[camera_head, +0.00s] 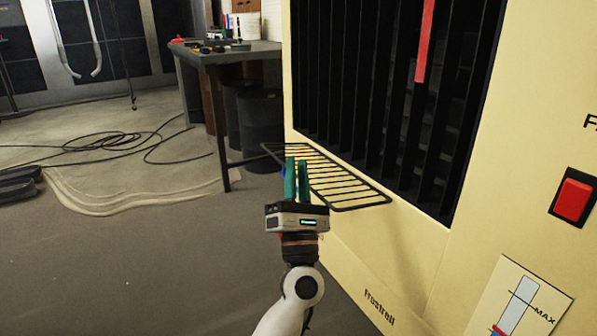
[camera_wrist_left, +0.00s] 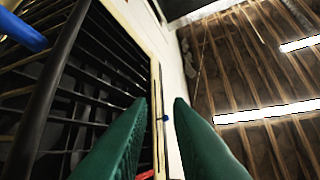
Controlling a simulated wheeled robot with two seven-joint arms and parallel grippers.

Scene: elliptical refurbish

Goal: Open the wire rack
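The wire rack (camera_head: 345,188) is a black wire frame with several bars. It sticks out roughly level from the front of the yellow machine (camera_head: 370,250), below its dark grille. My left gripper (camera_head: 297,162) has green fingers pointing up and overlaps the rack's near-left side in the head view; I cannot tell whether it touches. In the left wrist view a gap shows between the fingertips (camera_wrist_left: 161,100), with nothing seen held. A thick black bar (camera_wrist_left: 50,85) and a blue piece (camera_wrist_left: 20,30) are close at left there. My right gripper is not in view.
A red switch (camera_head: 573,198) and a level gauge (camera_head: 520,305) are on the machine's front at right. A workbench (camera_head: 225,54) with tools and dark drums (camera_head: 260,118) stands behind. Black cables (camera_head: 100,142) lie on the floor.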

